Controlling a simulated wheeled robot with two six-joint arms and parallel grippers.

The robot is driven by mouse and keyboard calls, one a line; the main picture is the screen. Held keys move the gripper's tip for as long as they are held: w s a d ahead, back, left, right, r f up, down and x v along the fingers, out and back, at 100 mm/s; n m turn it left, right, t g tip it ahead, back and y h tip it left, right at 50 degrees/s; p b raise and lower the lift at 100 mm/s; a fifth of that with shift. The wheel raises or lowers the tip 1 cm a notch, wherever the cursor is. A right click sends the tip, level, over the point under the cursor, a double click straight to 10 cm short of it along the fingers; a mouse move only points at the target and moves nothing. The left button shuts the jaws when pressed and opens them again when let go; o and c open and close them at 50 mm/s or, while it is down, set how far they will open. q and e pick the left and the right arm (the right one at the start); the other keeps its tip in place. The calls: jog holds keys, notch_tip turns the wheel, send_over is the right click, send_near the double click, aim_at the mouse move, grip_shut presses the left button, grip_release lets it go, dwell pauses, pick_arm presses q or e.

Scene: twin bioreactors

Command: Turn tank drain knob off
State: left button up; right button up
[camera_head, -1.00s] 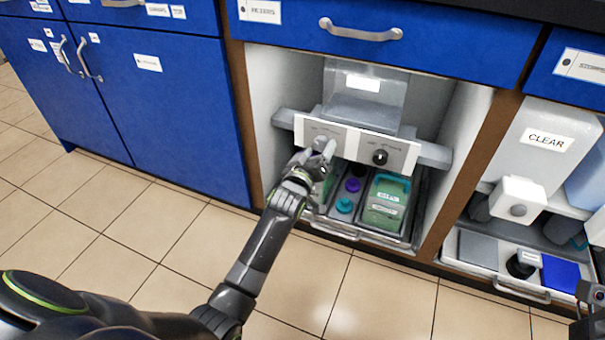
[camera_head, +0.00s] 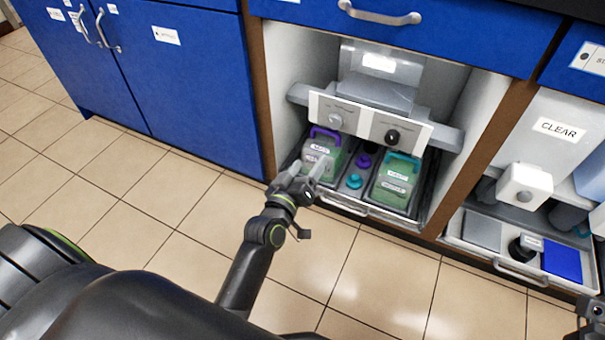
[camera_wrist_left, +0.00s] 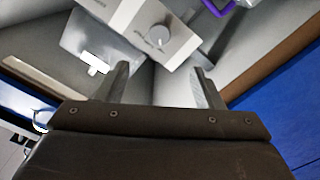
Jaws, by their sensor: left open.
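A white control panel (camera_head: 364,125) with two knobs spans the open cabinet bay. Its left knob (camera_head: 335,121) is light grey, and its right knob (camera_head: 392,136) is black. My left gripper (camera_head: 306,172) is open and empty, below and in front of the left knob and apart from it. In the left wrist view the grey knob (camera_wrist_left: 158,36) is on the white panel, beyond the open fingers (camera_wrist_left: 160,88). Its pointer direction is hard to tell. Part of my right gripper (camera_head: 590,312) shows at the lower right edge; its fingers are unclear.
Below the panel a tray holds a green container with a purple handle (camera_head: 318,153), a green container with a teal handle (camera_head: 393,184), and small purple and teal caps. A cabinet frame post (camera_head: 488,145) stands to the right. Tiled floor in front is clear.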

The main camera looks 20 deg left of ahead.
pick_arm(q)
jog(key=shift+s, duration=1.05)
